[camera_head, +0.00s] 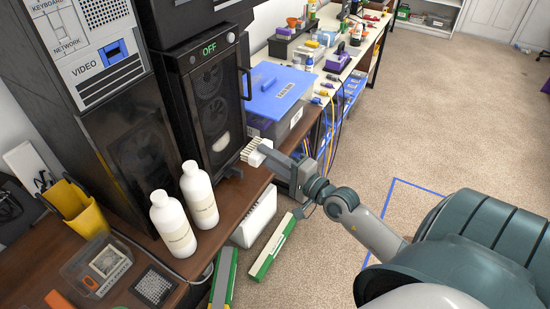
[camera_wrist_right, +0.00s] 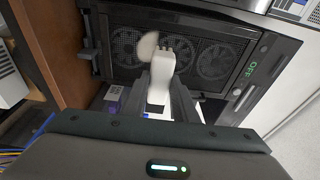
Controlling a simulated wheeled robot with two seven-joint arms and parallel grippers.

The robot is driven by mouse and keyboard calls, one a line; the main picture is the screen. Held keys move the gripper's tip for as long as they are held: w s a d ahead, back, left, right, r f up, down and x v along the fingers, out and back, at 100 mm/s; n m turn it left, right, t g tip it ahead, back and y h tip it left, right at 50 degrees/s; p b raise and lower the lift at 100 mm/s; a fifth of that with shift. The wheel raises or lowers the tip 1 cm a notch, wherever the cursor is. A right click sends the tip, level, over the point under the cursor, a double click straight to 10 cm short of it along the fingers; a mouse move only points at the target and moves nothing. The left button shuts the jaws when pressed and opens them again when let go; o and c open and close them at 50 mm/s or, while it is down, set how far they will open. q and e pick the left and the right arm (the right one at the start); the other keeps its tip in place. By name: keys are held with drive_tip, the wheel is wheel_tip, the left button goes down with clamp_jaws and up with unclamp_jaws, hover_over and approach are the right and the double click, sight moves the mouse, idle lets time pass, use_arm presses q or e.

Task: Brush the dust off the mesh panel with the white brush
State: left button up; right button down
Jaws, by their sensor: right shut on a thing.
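The white brush (camera_head: 256,151) is held in my right gripper (camera_head: 274,158), its bristles pointing left toward the black PC tower. In the wrist view the brush (camera_wrist_right: 161,72) stands between the two fingers of the right gripper (camera_wrist_right: 163,92). The mesh panel (camera_head: 212,105) is the tower's dark front, with round fans behind it; it fills the top of the wrist view (camera_wrist_right: 212,60). A pale dust patch (camera_head: 222,142) lies low on the panel and also shows beside the brush in the wrist view (camera_wrist_right: 148,45). Contact between bristles and panel cannot be told. My left gripper is out of view.
Two white bottles (camera_head: 199,195) stand on the brown desk (camera_head: 225,213) just left of the brush. A blue-lidded box (camera_head: 278,92) is behind it. A yellow holder (camera_head: 75,208) stands at left. Open carpet (camera_head: 440,130) lies to the right.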

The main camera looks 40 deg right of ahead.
drive_tip(key=w+a, duration=0.3)
drive_tip(key=w, duration=0.5)
drive_tip(key=shift+w+a+p, duration=0.25)
drive_tip(key=shift+w+p, duration=0.05)
drive_tip(key=shift+p, duration=0.05)
drive_tip(key=shift+w+a, duration=0.3)
drive_tip(key=shift+w, duration=0.35)
idle(0.9)
drive_tip(key=shift+r, duration=0.1)
drive_tip(key=shift+s+r+p, duration=0.1)
drive_tip(key=shift+r+p, duration=1)
drive_tip(key=shift+r, duration=0.15)
drive_tip(key=shift+r, duration=0.1)
wheel_tip(320, 180, up, 2)
drive_tip(key=shift+r+p, duration=0.15)
drive_tip(key=shift+p, duration=0.95)
